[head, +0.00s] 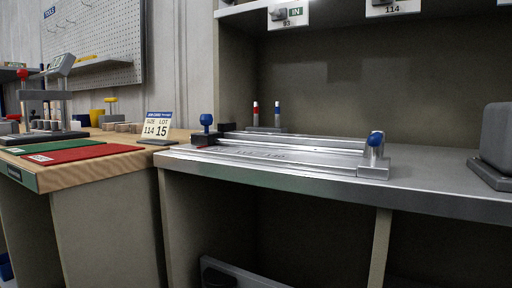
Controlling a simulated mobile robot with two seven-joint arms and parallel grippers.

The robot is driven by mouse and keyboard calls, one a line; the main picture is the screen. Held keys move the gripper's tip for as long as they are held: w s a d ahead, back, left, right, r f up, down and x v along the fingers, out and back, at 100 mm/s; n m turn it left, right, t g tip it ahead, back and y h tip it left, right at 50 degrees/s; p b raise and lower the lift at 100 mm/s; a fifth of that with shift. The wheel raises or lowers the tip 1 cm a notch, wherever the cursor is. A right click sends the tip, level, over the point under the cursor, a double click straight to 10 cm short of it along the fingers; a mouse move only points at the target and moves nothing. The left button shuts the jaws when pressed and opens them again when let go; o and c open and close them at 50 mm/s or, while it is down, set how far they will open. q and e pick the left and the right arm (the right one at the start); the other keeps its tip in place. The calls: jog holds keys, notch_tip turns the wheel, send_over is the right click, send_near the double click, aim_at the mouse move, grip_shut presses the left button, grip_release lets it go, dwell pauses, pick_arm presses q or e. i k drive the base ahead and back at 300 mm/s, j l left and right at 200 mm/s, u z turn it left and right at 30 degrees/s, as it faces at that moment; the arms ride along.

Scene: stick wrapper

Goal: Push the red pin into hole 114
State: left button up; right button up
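The red pin (256,111) stands upright with a pale tip in a small dark holder (265,130) at the back of the grey bench. A blue pin (277,113) stands beside it. In front lies a long silver metal fixture (285,158) with a rail. A blue ball knob (206,120) is at its left end and a blue knob (375,139) on its right end block. Marks on its front face are too small to read, and I cannot make out hole 114. Neither of my grippers is in view.
A card (157,125) reads size 114, lot 15. Labels (393,8) hang from the shelf above, one reading 114. A grey block-like device (495,145) stands at right. The wooden bench (120,163) at left holds red (70,155) and green mats. Bench space right of the fixture is clear.

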aim_at(336, 155)
jog(key=k+j+z, duration=0.1)
jog(key=j+z, duration=0.2)
jog(key=z, duration=0.2)
jog(key=k+j+z, duration=0.15)
jog(key=j+z, duration=0.15)
jog(key=z, duration=0.15)
jog(key=k+j+z, duration=0.2)
jog(key=z, duration=0.3)
